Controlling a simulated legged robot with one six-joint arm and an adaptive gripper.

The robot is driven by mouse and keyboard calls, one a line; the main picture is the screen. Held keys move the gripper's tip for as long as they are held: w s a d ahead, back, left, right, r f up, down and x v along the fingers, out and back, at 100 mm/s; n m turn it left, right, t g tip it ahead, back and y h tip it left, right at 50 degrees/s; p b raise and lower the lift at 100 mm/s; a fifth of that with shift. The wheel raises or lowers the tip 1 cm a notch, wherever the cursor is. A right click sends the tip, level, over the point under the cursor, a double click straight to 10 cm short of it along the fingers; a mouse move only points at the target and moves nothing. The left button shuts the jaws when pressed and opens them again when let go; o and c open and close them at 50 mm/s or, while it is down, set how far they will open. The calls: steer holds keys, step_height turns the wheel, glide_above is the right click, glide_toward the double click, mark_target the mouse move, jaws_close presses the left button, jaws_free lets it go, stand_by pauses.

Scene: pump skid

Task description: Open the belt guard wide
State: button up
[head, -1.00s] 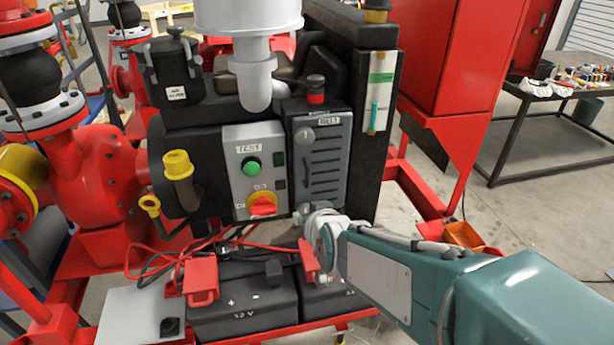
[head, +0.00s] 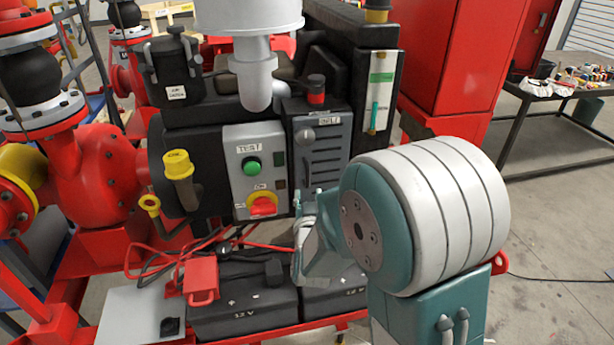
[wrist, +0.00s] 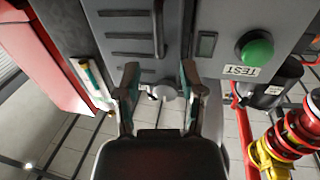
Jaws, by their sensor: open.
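The belt guard (head: 324,158) is a grey slotted cover labelled BELT, right of the grey TEST panel (head: 238,190). It looks closed, flush with the black housing. It also shows upside down in the wrist view (wrist: 120,48), with a dark vertical handle (wrist: 158,25) along one edge. A round grey latch knob (head: 304,136) sits at its top; it shows between my fingertips in the wrist view (wrist: 163,92). My gripper (head: 310,215) is at the guard's lower edge, partly hidden by my own arm. In the wrist view my gripper (wrist: 160,80) is open, with nothing held.
A green button (head: 252,167) and red rotary switch (head: 262,205) are left of the guard. Black batteries (head: 245,305) with red cables stand below. A red cabinet (head: 460,70) stands right of the skid.

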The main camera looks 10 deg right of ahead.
mark_target(307, 178)
steer(key=w, duration=0.2)
steer(key=w+d, duration=0.1)
steer(key=w, duration=0.4)
steer(key=shift+w+d, duration=0.25)
steer(key=shift+w, duration=0.05)
jaws_close()
